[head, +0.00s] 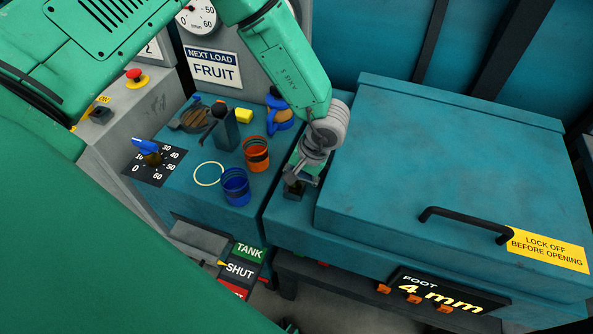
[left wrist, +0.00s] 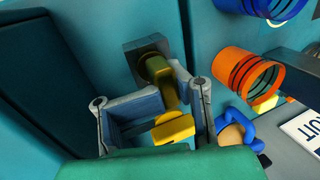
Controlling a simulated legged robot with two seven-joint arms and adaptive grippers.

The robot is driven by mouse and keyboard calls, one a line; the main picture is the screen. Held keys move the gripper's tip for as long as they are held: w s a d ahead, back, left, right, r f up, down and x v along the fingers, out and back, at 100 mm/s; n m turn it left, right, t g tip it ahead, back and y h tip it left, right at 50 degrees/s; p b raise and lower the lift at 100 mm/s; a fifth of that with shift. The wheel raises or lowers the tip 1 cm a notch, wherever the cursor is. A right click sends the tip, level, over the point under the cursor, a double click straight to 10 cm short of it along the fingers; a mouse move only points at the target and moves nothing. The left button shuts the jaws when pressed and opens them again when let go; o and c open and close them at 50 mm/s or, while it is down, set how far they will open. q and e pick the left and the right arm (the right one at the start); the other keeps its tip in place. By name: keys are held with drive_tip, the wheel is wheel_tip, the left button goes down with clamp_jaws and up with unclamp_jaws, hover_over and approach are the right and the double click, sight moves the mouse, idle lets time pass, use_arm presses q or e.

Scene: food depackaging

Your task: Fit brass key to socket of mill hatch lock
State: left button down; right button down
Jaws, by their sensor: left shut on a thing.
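My left gripper (head: 297,180) reaches down at the left end of the large teal hatch lid (head: 450,160). In the left wrist view my left gripper (left wrist: 153,112) is shut on the brass key (left wrist: 172,130), whose flat yellow head shows between the fingers. The key's shank runs up to a round brass part at the lock socket (left wrist: 150,68) on a dark square plate (left wrist: 137,52). Key and socket overlap in this view; I cannot tell how deep the key sits. In the head view the gripper mostly hides the lock (head: 292,193). My right gripper is not in view.
An orange cup (head: 256,154) and a blue cup (head: 235,187) stand left of the gripper. A blue-handled item (head: 280,112) and a yellow block (head: 244,115) lie behind.

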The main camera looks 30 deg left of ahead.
use_arm(q)
drive_tip(key=c, duration=1)
unclamp_jaws()
drive_tip(key=shift+w+d+r, duration=0.1)
drive_tip(key=shift+r, duration=0.15)
drive_tip(key=s+v, duration=0.1)
drive_tip(key=v, duration=1)
drive_tip(key=shift+w+r, duration=0.15)
drive_tip(key=shift+w, duration=0.35)
drive_tip(key=shift+d, duration=0.1)
